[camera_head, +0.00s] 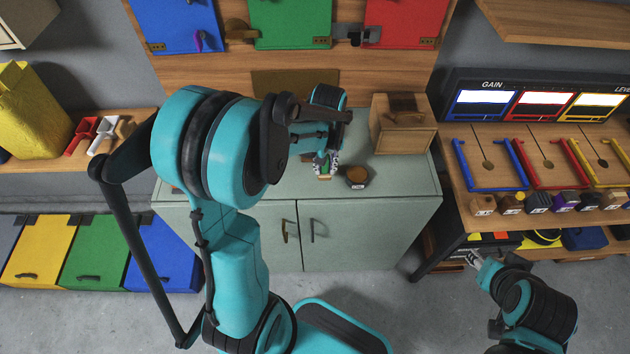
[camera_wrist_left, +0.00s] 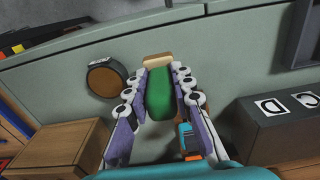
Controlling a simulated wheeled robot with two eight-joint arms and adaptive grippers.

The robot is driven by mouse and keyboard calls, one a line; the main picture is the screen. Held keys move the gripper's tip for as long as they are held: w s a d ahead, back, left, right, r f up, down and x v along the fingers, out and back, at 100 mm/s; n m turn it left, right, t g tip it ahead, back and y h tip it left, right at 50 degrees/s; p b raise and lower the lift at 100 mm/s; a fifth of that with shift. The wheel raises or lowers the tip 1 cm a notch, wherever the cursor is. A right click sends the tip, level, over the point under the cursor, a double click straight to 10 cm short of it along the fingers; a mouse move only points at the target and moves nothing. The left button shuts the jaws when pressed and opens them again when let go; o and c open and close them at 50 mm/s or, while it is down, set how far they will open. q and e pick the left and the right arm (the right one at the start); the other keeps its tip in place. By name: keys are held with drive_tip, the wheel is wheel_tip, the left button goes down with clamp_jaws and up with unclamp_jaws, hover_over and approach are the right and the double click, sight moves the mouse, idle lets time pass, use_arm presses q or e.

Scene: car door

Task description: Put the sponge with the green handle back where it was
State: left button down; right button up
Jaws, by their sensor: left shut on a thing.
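My left gripper (camera_head: 325,165) is over the grey-green cabinet top, near its front edge. In the left wrist view its fingers (camera_wrist_left: 160,90) close from both sides around a green handle (camera_wrist_left: 160,100). A beige sponge end (camera_wrist_left: 158,60) sticks out beyond the fingertips. In the head view the sponge (camera_head: 324,177) is mostly hidden by the gripper and arm. I cannot tell whether it touches the cabinet top. My right gripper (camera_head: 473,258) is low at the right, by the workbench, and too small to judge.
A dark round holder with a brown top (camera_head: 357,177) stands just right of the left gripper. A wooden box (camera_head: 400,130) stands behind it. In the left wrist view a dark box with white labels (camera_wrist_left: 285,125) and a teal-and-orange object (camera_wrist_left: 188,140) are at the right.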

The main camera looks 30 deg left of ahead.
use_arm(q)
drive_tip(key=shift+s+a+f+b, duration=0.15)
drive_tip(key=shift+s+a+f, duration=0.2)
drive_tip(key=shift+a+f, duration=0.15)
drive_tip(key=shift+s+a+f+b, duration=0.15)
drive_tip(key=shift+s+a+f, duration=0.25)
drive_tip(key=shift+a, duration=0.2)
drive_tip(key=shift+f+b, duration=0.9)
drive_tip(key=shift+f, duration=1)
drive_tip(key=shift+f, duration=0.15)
drive_tip(key=c, duration=1.3)
unclamp_jaws()
